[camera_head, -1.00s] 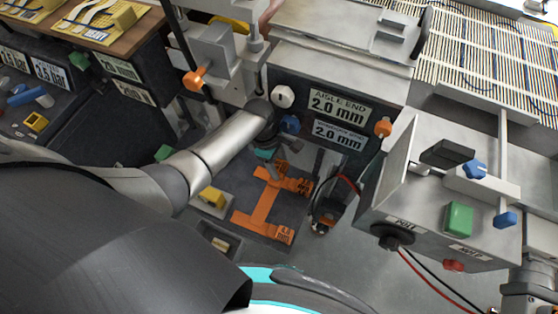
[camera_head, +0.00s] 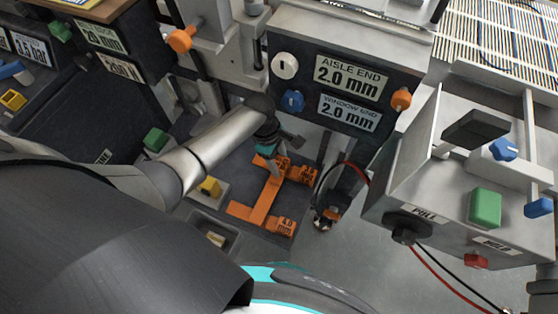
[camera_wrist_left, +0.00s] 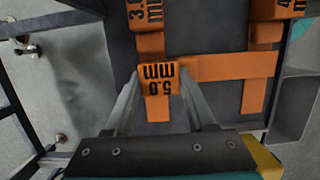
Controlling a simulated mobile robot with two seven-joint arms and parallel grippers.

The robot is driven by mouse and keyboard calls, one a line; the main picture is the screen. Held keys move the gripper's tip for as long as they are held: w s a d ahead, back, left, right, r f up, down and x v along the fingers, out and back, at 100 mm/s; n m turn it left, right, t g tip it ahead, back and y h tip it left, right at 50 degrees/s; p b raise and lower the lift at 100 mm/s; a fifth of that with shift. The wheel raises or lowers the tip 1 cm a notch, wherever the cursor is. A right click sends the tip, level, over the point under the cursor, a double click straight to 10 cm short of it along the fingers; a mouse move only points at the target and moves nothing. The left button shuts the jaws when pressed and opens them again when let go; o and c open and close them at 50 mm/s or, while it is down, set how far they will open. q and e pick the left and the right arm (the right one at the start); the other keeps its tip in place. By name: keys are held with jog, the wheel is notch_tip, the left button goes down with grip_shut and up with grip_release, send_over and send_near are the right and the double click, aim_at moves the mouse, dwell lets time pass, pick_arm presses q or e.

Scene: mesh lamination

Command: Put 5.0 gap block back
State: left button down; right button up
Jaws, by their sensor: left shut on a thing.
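The orange 5.0 mm gap block (camera_wrist_left: 160,80) is between the fingers of my left gripper (camera_wrist_left: 162,100) in the left wrist view, its label facing the camera. In the head view my left gripper (camera_head: 275,165) points down at the back of the dark tray (camera_head: 215,163). An orange strip (camera_wrist_left: 215,68) runs beside and below the block; I cannot tell whether the block touches the tray. The orange 3.0 mm block (camera_wrist_left: 148,14) lies just beyond it, and the 4.0 mm block (camera_head: 283,224) sits at the tray's front. My right gripper is not in view.
A grey machine with a 2.0 mm label panel (camera_head: 335,95) stands close behind the tray. A metal control box (camera_head: 440,200) with a green button (camera_head: 485,207) is at the right. A yellow block (camera_head: 209,187) sits in a tray pocket.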

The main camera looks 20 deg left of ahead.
pick_arm(q)
jog(key=shift+f, duration=0.45)
dwell(0.3)
jog(key=shift+c, duration=0.8)
grip_release()
